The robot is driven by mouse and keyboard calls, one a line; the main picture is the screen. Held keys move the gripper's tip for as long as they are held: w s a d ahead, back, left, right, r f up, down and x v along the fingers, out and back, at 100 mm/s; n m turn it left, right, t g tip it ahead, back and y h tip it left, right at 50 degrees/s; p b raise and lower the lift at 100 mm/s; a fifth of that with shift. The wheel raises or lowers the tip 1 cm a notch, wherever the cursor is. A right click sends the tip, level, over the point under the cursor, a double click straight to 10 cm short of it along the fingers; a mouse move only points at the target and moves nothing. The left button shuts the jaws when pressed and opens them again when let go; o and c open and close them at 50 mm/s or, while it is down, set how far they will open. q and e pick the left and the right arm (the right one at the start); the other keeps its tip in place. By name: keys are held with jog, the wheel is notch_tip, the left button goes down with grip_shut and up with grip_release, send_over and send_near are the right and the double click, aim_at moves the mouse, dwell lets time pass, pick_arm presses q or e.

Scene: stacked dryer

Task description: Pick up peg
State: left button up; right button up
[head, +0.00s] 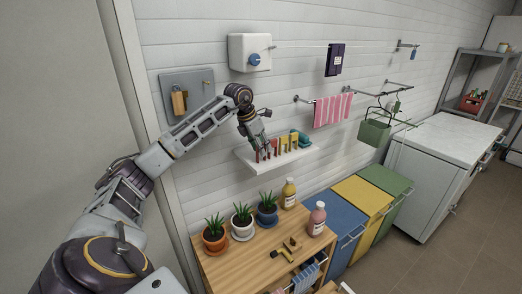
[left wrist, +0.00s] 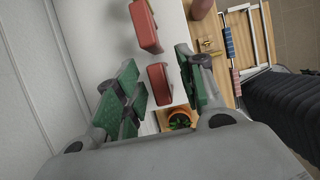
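My left gripper (head: 262,150) is over the left end of the row. In the left wrist view, a red peg (left wrist: 160,84) lies between the open green-padded fingers of the gripper (left wrist: 158,82), with gaps at its sides. A second red peg (left wrist: 145,25) stands beyond it, outside the fingers. The fingers and arm partly hide the left end of the row in the head view. My right gripper is not in view.
Below the shelf, a wooden cabinet (head: 245,268) holds three potted plants (head: 242,218) and two bottles (head: 317,218). A pink striped towel (head: 332,110) hangs right of the shelf. A white box with a blue knob (head: 254,59) is on the wall above.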

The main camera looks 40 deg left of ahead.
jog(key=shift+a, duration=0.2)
pick_arm(q)
jog(key=c, duration=0.8)
jog(key=shift+o, duration=0.2)
jog(key=shift+d+r, duration=0.1)
jog(key=shift+r, duration=0.1)
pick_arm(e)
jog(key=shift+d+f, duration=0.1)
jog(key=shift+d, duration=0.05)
pick_arm(q)
jog(key=shift+d+r, duration=0.1)
jog(key=shift+r, duration=0.3)
jog(key=shift+r+b, duration=0.35)
jog(key=shift+r, duration=2.6)
jog(key=s+d+b, duration=0.1)
jog(key=s+d, duration=0.1)
jog(key=d, duration=0.7)
jog(key=s+d+b, duration=0.1)
jog(key=s+d, duration=0.2)
jog(key=d, duration=0.7)
jog(key=shift+s+b, duration=0.3)
jog(key=shift+b, duration=0.1)
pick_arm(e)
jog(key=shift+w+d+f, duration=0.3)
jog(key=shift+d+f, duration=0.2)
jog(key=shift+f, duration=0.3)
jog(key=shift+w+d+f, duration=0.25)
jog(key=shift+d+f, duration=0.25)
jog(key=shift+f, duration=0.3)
